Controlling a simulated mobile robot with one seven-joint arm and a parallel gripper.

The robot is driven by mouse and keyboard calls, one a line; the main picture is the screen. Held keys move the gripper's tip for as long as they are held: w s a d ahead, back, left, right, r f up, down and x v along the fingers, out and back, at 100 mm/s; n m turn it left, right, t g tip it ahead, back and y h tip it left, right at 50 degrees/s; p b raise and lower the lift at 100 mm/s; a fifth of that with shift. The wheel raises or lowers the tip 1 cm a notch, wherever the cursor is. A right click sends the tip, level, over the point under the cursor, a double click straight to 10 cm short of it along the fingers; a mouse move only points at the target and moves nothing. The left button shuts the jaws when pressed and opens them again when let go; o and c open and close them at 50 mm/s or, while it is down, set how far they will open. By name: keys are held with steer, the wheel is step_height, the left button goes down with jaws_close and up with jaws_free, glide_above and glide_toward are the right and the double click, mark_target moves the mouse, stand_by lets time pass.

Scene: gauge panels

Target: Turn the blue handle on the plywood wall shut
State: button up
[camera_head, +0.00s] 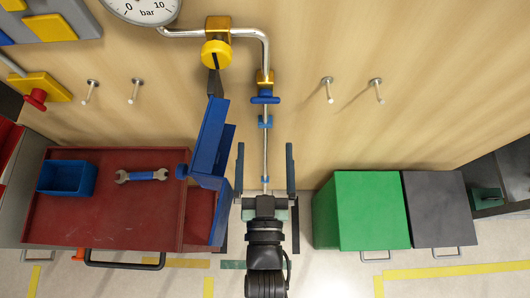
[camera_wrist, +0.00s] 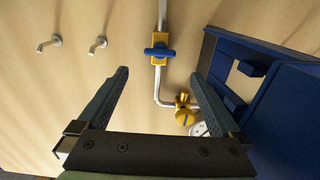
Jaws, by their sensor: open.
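The blue handle (camera_head: 265,98) sits on a brass-yellow valve (camera_head: 264,77) on the vertical pipe (camera_head: 266,150) against the plywood wall (camera_head: 330,40). The handle lies crosswise to the pipe. The wrist view shows the blue handle (camera_wrist: 158,52) too, just beyond my fingertips and roughly centred between them. My gripper (camera_head: 265,146) is open and empty, its two fingers apart on either side of the pipe, below the handle in the head view. In the wrist view my gripper (camera_wrist: 162,75) frames the pipe, not touching the handle.
A blue open-sided box (camera_head: 212,140) stands close left of my gripper. A yellow knob with a dark lever (camera_head: 216,53) and a gauge (camera_head: 142,8) are up left. Wall pegs (camera_head: 328,88) project at right. A red cart (camera_head: 100,215) and green bin (camera_head: 365,210) stand below.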

steer(key=shift+s, duration=1.4)
